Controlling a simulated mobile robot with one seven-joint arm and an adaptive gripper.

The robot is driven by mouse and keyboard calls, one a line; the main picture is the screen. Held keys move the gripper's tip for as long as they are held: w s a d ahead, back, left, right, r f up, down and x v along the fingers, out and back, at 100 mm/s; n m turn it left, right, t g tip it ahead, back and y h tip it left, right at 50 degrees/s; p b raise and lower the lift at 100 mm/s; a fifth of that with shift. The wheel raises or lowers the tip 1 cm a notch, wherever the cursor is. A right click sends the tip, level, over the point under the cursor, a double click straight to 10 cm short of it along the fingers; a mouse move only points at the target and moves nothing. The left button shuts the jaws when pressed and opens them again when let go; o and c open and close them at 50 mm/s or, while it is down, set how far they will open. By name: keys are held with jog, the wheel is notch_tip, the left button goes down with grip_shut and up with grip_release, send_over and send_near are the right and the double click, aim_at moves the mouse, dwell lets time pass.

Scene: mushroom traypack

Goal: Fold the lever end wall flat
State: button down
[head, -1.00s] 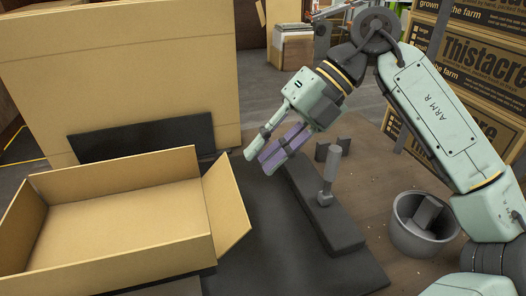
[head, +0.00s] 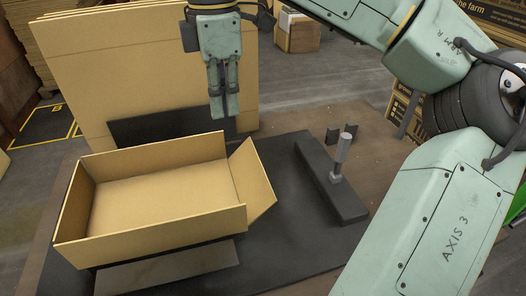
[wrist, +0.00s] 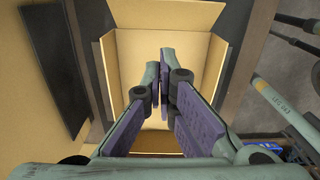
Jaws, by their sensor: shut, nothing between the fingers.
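An open cardboard tray (head: 150,235) sits on the dark mat. Its end wall on the lever side (head: 256,180) leans outward to the right, neither upright nor flat, while the other walls stand up. The lever (head: 341,155) stands upright with a grey handle on a dark bar to the right of the tray. My gripper (head: 223,112) is shut and empty, fingers pointing down, above and behind the tray's back right corner and apart from that wall. In the wrist view its purple-padded fingers (wrist: 167,60) cover part of the tray, which also shows there (wrist: 205,65).
Tall flat cardboard sheets (head: 150,60) stand behind the tray, with a dark panel (head: 165,128) before them. A dark bracket (head: 340,133) stands beyond the lever. The mat (head: 290,225) between tray and lever bar is clear. My arm covers the right side.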

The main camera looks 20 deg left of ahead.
jog(key=p, duration=0.2)
send_over(246, 175)
jog(key=f, duration=1.1)
jog(key=shift+s+a+f, duration=0.2)
jog(key=shift+a+f, duration=0.15)
jog(key=shift+w+d+f, duration=0.25)
jog(key=shift+d+f, duration=0.1)
jog(key=shift+f, duration=0.1)
jog(key=shift+w+d+f+g+y+b, duration=0.1)
jog(key=shift+d+g+y+b, duration=0.1)
jog(key=shift+y, duration=0.15)
jog(key=shift+w+d+f+g+y+b, duration=0.1)
jog(key=shift+g+y+b, duration=0.1)
jog(key=shift+y, duration=0.15)
